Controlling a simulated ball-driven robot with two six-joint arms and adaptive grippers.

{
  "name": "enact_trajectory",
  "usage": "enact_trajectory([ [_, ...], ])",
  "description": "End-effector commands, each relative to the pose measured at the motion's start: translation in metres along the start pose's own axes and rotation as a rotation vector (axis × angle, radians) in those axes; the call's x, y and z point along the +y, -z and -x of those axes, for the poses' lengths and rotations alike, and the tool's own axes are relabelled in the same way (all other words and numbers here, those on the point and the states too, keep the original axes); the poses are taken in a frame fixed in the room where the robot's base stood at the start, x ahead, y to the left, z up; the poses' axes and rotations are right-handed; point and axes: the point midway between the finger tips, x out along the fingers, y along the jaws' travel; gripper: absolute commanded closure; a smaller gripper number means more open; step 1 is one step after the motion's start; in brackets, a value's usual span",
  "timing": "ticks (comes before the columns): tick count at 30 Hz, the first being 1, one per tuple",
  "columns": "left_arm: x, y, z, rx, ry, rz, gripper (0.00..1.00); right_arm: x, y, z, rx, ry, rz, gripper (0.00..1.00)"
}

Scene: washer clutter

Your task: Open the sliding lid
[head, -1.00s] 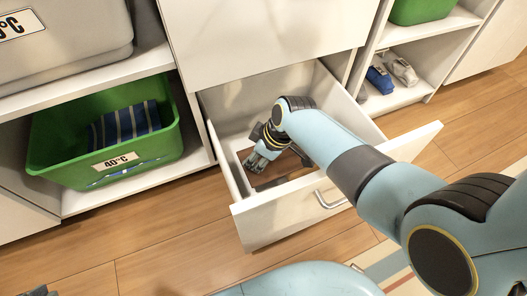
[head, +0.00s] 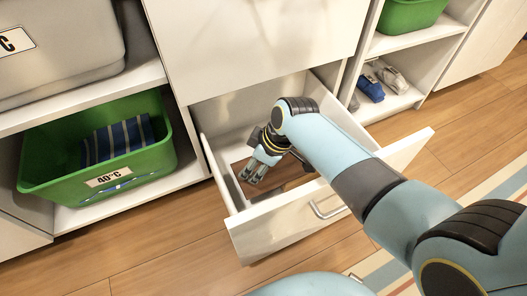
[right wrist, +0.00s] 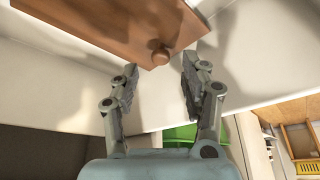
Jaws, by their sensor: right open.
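The sliding lid is a brown wooden panel with a round knob. In the right wrist view the lid (right wrist: 100,25) lies across the top left, and its knob (right wrist: 159,53) sits near its edge. In the head view the lid (head: 292,174) is inside the open white drawer, partly hidden by my right arm. My right gripper (head: 250,178) reaches down into the drawer over the lid's left part. In the right wrist view this gripper (right wrist: 160,70) is open, its two fingers on either side of the knob's line; I cannot tell whether they touch it. My left gripper is not in view.
The white drawer (head: 285,232) stands pulled out, with walls around my right gripper. A green bin (head: 55,186) with striped cloth is on the left shelf. Shoes (head: 392,80) lie on the right shelf. The wooden floor (head: 150,262) in front is clear.

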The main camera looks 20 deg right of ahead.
Motion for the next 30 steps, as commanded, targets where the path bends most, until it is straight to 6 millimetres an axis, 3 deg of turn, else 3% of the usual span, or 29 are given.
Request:
enact_trajectory([
  [6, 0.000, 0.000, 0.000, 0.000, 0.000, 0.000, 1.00, 0.000, 0.000, 0.048, 0.001, -0.003, 0.000, 0.54],
  [12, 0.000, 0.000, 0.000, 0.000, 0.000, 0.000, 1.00, 0.000, 0.000, 0.079, 0.001, -0.001, 0.000, 0.54],
  [18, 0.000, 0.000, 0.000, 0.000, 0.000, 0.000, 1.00, 0.000, 0.000, 0.089, 0.000, 0.001, -0.001, 0.54],
  [30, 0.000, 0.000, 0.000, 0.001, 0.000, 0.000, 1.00, 0.000, 0.000, 0.089, 0.000, 0.001, -0.001, 0.54],
])
